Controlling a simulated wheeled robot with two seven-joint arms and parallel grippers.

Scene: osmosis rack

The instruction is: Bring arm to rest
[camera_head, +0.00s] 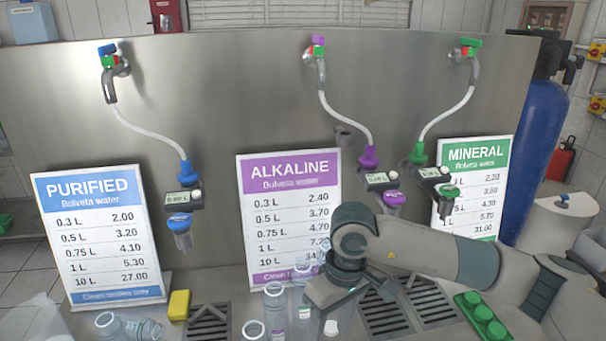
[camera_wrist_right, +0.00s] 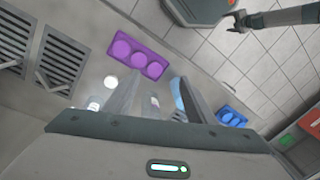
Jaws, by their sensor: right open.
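My right arm (camera_head: 430,250) reaches in from the right over the counter in the head view. Its gripper (camera_wrist_right: 158,102) is open, with two pale fingers spread apart in the right wrist view. I see nothing clamped between them; small bottles or caps show beyond and beside the fingers. In the head view the fingertips are hard to make out near the clear bottles (camera_head: 274,296). An arm at the top right of the wrist view, apparently my left, ends in a small dark gripper (camera_wrist_right: 238,20) over the floor; its jaws are too small to read.
Price boards for purified (camera_head: 98,240), alkaline (camera_head: 290,222) and mineral (camera_head: 474,185) water stand by the steel panel. A yellow sponge (camera_head: 179,305), drain grates (camera_head: 208,323) and a green cap tray (camera_head: 482,318) lie on the counter. The wrist view shows purple (camera_wrist_right: 138,54) and blue (camera_wrist_right: 231,117) trays.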

